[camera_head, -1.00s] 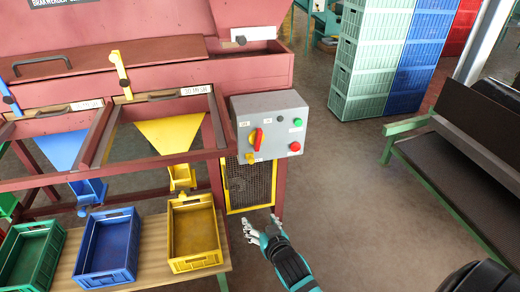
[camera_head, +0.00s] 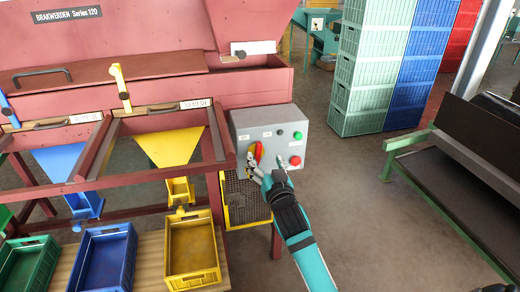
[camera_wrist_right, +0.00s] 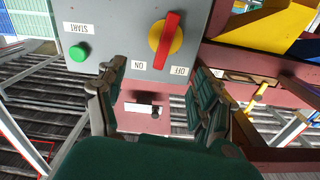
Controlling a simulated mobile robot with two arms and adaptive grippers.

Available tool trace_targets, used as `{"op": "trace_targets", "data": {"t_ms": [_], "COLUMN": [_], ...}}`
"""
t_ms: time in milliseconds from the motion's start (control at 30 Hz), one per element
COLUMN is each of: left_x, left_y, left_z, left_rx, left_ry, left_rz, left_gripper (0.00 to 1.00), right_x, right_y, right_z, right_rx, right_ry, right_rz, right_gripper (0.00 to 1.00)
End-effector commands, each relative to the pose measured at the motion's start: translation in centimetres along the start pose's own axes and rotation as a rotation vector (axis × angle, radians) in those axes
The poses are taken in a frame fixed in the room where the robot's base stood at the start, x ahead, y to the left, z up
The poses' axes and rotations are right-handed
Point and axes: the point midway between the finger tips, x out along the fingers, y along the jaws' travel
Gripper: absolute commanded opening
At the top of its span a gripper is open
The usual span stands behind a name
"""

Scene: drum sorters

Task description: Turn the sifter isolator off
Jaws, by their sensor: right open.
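The sifter isolator is a red handle on a yellow disc (camera_head: 257,153) on the front of the grey control box (camera_head: 243,121). My right gripper (camera_head: 268,171) is open in front of the box, just below the isolator, and one finger partly covers the disc's lower edge. In the right wrist view the red handle (camera_wrist_right: 168,40) stands slightly tilted, beyond the open fingers (camera_wrist_right: 152,90). ON and OFF labels show upside down beside its lower end. I cannot tell exactly which label it points at, and no finger visibly grips it. My left gripper is not in view.
A green START button (camera_wrist_right: 78,52) and a red button (camera_head: 295,160) share the box front. Yellow (camera_head: 193,275), blue (camera_head: 103,283) and green (camera_head: 30,280) crates stand at lower left. Open floor lies right of the box, before a conveyor (camera_head: 450,165).

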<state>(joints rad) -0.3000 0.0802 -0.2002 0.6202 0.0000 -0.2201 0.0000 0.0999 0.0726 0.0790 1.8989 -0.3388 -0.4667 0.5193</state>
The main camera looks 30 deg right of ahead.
Motion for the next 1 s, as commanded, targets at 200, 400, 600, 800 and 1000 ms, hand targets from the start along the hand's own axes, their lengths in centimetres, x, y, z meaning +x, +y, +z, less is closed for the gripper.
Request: {"op": "trace_targets", "data": {"t_ms": [200, 400, 600, 800, 1000], "left_x": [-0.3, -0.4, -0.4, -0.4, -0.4], "left_y": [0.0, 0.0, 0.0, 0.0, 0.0], "left_z": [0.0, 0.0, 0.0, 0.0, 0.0], "left_rx": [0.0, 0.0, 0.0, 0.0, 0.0], "left_ry": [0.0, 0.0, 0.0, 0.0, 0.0], "left_rz": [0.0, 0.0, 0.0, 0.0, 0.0], "left_gripper": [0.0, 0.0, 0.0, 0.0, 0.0], "right_x": [4.1, 5.9, 6.2, 6.2, 6.2], "right_y": [0.0, -0.1, 0.0, 0.0, 0.0], "right_z": [-0.1, -0.1, 0.0, 0.0, 0.0], "right_rx": [-0.001, 0.001, 0.001, 0.0, 0.0], "right_ry": [0.001, 0.001, 0.0, 0.0, 0.0], "right_rz": [0.0, -0.001, -0.001, -0.001, 0.0], "right_gripper": [0.69, 0.69, 0.69, 0.6, 0.34]}}
